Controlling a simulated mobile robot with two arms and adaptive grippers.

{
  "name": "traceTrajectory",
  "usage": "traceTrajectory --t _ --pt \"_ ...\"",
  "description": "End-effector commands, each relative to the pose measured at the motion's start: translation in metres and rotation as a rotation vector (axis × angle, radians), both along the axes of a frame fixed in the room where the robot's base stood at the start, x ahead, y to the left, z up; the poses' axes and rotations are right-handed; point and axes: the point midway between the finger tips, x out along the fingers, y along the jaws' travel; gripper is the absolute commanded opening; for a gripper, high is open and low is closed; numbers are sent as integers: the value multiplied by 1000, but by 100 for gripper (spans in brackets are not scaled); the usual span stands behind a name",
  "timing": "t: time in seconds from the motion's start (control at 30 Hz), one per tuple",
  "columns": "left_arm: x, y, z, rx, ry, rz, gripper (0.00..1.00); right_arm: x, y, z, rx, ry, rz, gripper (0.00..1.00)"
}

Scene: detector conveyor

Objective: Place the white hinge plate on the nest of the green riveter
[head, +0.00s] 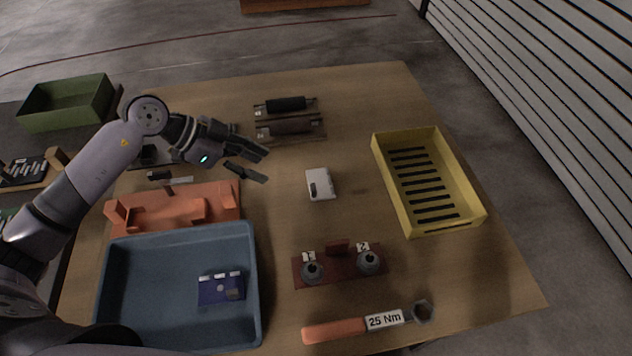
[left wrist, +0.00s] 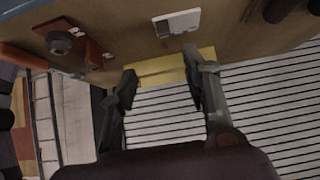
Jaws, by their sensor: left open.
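A small flat white piece (head: 321,184) with a dark part on it lies on the middle of the wooden table (head: 350,90); I cannot tell for sure that it is the hinge plate. It also shows at the top of the left wrist view (left wrist: 177,22). My left gripper (head: 262,164) is open and empty, above the table to the left of the white piece and apart from it. In the left wrist view its two fingers (left wrist: 162,70) stand apart with nothing between them. I cannot make out a green riveter. My right gripper is not in view.
A yellow slotted crate (head: 462,222) stands on the right. A blue bin (head: 252,290) and an orange fixture (head: 170,207) are at left. A red two-post stand (head: 338,266) and a 25 Nm wrench (head: 340,330) lie in front; two dark roller-like devices (head: 287,104) lie behind.

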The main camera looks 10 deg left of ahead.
Motion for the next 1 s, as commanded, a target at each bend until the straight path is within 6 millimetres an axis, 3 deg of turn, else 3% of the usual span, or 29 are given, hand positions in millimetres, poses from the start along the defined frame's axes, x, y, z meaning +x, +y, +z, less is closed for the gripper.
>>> traceTrajectory --t 0.4,0.77,1.0 --pt "24 -59 -61 -1 0 -4 43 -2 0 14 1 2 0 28" --pt "37 -79 -83 0 -1 -4 43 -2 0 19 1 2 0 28" --pt "51 -100 -106 0 0 -4 43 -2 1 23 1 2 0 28"
